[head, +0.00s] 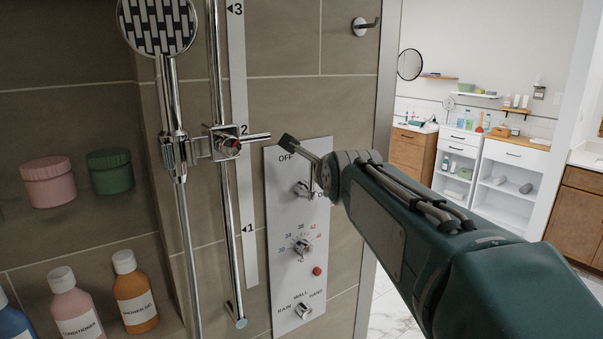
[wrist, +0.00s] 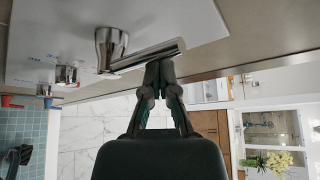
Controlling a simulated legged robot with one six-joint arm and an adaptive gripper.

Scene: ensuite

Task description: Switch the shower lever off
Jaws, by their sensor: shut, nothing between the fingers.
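The chrome shower lever (head: 302,188) sits near the top of the white control panel (head: 283,235). The "OFF" mark is above left of it, and an "O" shows to its right, the rest hidden by my gripper. In the head view the lever's bar seems to stand roughly upright, partly hidden. In the wrist view the lever's bar (wrist: 150,54) runs right from its conical knob. My gripper (head: 288,143) is shut and empty in front of the panel's upper part. In the wrist view its fingertips (wrist: 158,69) are together right by the bar; I cannot tell whether they touch.
A temperature dial (head: 302,247) and a mode knob (head: 303,311) are lower on the panel. A chrome rail (head: 224,190) with a hand shower (head: 158,25) stands left. Jars and bottles (head: 137,292) fill the niche. A wall hook (head: 366,26) is above right.

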